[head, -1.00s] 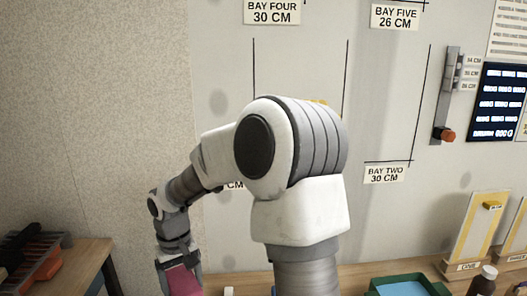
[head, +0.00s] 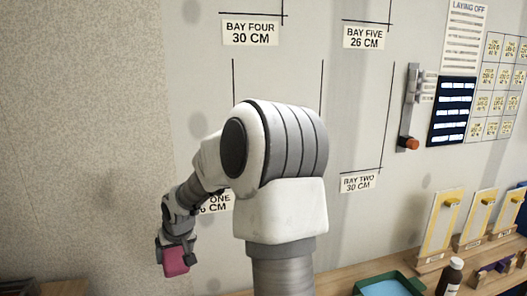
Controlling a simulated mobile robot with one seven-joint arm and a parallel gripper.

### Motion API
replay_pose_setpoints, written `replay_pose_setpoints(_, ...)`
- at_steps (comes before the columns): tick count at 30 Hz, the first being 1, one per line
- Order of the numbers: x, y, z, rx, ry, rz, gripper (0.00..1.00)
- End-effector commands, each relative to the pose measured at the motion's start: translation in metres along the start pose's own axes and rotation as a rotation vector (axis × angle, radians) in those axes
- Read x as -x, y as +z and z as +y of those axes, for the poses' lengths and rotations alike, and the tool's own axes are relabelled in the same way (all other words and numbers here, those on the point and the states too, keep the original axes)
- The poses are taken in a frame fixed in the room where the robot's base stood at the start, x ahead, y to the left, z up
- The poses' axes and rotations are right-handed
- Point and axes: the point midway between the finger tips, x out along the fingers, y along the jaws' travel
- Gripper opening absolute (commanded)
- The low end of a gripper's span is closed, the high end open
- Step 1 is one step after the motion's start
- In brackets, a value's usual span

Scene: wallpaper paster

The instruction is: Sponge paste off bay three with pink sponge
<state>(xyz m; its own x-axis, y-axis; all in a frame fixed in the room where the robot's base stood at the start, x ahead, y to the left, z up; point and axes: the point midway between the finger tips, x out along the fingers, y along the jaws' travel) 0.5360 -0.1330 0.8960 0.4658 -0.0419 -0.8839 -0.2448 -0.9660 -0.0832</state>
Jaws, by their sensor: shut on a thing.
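My gripper (head: 176,243) is at the lower left in the head view, shut on the pink sponge (head: 174,262). The sponge hangs below it, in front of the wall and clear of the bench as far as I can see. The wall carries labelled bays: bay four (head: 250,32), bay five (head: 366,37), bay two (head: 360,182) and a bay one label (head: 215,204) partly covered by my arm. No bay three label shows; my arm hides part of the wall. I cannot make out any paste.
A green-rimmed tray with pale blue inside (head: 390,287) sits at the bench front, beside a dark bottle (head: 450,277). Yellow-striped boards (head: 440,225) stand at the right. A grey wall fixture with an orange knob (head: 409,143) juts out. Bench wood (head: 335,272) is bare left of the tray.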

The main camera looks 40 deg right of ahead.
Motion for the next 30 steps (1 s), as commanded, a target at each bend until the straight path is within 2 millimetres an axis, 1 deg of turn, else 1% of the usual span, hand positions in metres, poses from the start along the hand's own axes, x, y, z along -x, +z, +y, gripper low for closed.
replay_pose_setpoints(1, 0.008, -0.009, 0.012, -0.021, 0.004, 0.049, 0.24)
replay_pose_setpoints(6, 0.024, -0.036, 0.046, -0.071, 0.009, 0.223, 0.24)
replay_pose_setpoints(11, 0.043, -0.058, 0.077, -0.108, 0.019, 0.383, 0.24)
replay_pose_setpoints(17, 0.075, -0.081, 0.118, -0.150, 0.041, 0.584, 0.24)
replay_pose_setpoints(20, 0.095, -0.091, 0.140, -0.168, 0.057, 0.686, 0.24)
replay_pose_setpoints(23, 0.121, -0.100, 0.166, -0.185, 0.080, 0.792, 0.24)
replay_pose_setpoints(27, 0.165, -0.110, 0.202, -0.205, 0.117, 0.939, 0.24)
replay_pose_setpoints(30, 0.193, -0.113, 0.223, -0.214, 0.142, 1.018, 0.24)
